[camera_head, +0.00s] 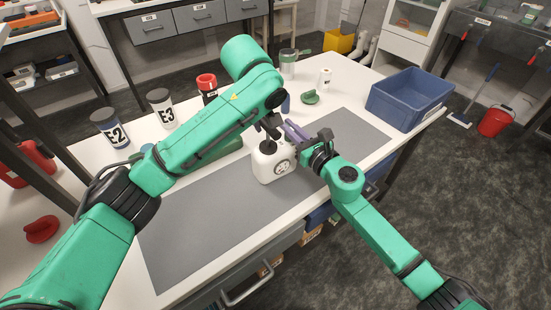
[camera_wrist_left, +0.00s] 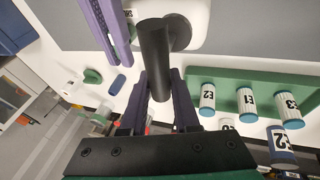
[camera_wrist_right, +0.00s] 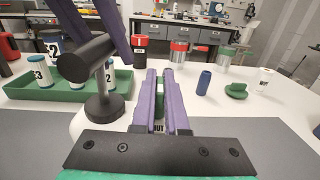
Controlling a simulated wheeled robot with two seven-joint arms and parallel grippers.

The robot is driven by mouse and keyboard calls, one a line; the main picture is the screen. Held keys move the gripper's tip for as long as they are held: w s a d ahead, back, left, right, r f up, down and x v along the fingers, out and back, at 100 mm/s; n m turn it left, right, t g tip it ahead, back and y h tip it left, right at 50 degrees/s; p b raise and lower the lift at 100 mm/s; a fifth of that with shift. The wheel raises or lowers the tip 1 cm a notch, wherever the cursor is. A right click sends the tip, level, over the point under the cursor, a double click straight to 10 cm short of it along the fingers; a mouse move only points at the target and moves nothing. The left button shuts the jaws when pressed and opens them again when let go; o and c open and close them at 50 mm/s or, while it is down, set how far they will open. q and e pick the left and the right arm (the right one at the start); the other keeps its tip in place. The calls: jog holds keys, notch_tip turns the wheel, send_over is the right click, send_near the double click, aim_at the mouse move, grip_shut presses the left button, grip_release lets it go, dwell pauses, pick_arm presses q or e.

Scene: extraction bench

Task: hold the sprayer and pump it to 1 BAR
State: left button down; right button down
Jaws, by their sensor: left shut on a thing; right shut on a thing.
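No pressure reading is visible.
Blue crate (camera_head: 408,98) stands at the table's right end. A green rack (camera_wrist_right: 120,84) with labelled bottles sits behind the mat (camera_head: 205,215). A red-capped jar (camera_head: 207,88), green-topped jar (camera_head: 288,62) and green lid (camera_head: 310,97) stand at the back. The mat's left part is clear.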

aim_at(275, 158)
pick_arm(q)
notch_tip(275, 158, up, 2)
jog(key=shift+s+a+f, duration=0.1)
jog(key=shift+f, duration=2.6)
jog(key=shift+r, duration=0.2)
